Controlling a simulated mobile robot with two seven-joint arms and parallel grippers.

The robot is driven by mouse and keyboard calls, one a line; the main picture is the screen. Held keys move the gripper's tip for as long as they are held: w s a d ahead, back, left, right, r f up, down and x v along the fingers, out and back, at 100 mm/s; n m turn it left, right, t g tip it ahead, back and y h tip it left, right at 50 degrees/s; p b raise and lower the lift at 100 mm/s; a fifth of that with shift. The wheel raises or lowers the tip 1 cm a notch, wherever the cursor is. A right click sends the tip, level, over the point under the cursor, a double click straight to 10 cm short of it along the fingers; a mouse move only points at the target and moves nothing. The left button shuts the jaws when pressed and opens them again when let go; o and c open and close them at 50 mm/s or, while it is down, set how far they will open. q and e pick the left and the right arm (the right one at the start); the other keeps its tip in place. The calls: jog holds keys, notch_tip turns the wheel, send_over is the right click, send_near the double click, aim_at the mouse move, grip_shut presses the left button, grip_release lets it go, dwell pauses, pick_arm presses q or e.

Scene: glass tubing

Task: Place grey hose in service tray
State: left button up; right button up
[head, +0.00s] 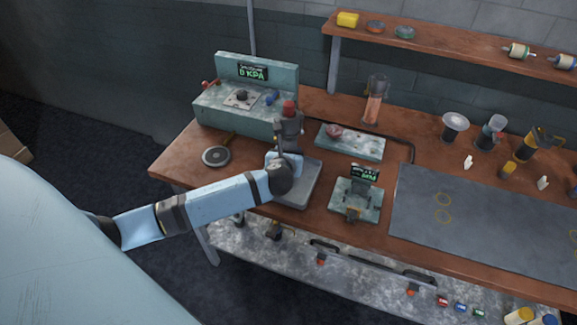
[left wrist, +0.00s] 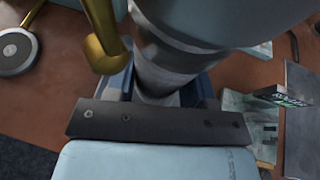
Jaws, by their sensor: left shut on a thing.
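My left gripper (head: 287,152) is shut above the workbench. In the left wrist view, its blue fingers stand either side of a grey, banded cylinder (left wrist: 168,68), which looks like the grey hose. A shallow grey tray (head: 304,187), perhaps the service tray, lies on the bench just below and beside my gripper. The hand hides part of it. My right gripper is not in view.
A teal console (head: 240,112) stands behind, at the bench's left end. A round black disc (head: 216,156) lies left of my gripper. A teal block (head: 351,141) and a small gauge stand (head: 356,197) are to the right. A grey mat (head: 470,215) has free room.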

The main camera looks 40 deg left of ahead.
pick_arm(q)
jog(key=shift+f, duration=2.7)
jog(key=shift+f, duration=0.1)
jog(key=o, duration=1.2)
jog(key=shift+c, duration=0.2)
